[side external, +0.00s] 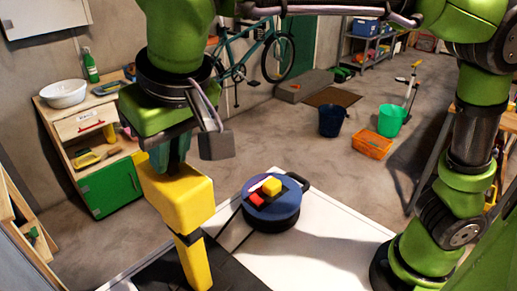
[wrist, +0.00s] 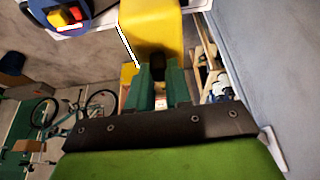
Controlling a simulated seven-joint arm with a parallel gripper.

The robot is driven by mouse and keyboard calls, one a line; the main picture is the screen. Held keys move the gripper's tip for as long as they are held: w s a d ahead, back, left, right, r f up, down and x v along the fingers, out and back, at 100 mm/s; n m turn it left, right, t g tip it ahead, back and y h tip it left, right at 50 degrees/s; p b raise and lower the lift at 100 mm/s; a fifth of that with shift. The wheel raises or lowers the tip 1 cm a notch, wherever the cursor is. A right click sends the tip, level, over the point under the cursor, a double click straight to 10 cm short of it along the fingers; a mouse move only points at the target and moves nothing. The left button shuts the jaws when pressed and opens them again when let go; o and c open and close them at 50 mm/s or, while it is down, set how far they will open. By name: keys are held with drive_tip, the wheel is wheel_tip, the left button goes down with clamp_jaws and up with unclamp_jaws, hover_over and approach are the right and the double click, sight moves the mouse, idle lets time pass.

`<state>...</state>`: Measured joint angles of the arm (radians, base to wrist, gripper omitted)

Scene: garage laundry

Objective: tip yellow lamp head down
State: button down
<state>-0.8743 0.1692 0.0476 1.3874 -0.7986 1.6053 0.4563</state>
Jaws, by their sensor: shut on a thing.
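The yellow lamp stands upright at the lower left in the side external view. Its wide yellow head (side external: 180,195) is on top, with a dark band below it and a narrower yellow lower part (side external: 195,264). My gripper (side external: 170,158) points down at the top of the head, its teal fingers partly hidden by my wrist. In the wrist view my gripper (wrist: 158,68) has its fingers closed about a dark part at the near end of the yellow lamp head (wrist: 150,25). The lamp's lower part is hidden there.
A round blue-topped case (side external: 272,218) carrying red and yellow blocks stands on the white surface (side external: 325,235) to the lamp's right. A wooden cabinet (side external: 85,130) with a white bowl (side external: 64,94) is at the left. The floor behind has buckets and an orange basket (side external: 372,145).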

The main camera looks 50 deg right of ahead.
drive_tip(key=shift+d, duration=0.15)
drive_tip(key=shift+d+y, duration=1.1)
drive_tip(key=shift+d, duration=0.15)
drive_tip(key=d+f+m+y, duration=0.1)
drive_tip(key=d+f+y, duration=0.2)
drive_tip(key=d, duration=0.3)
drive_tip(key=shift+f, duration=0.45)
drive_tip(key=shift+w, duration=0.1)
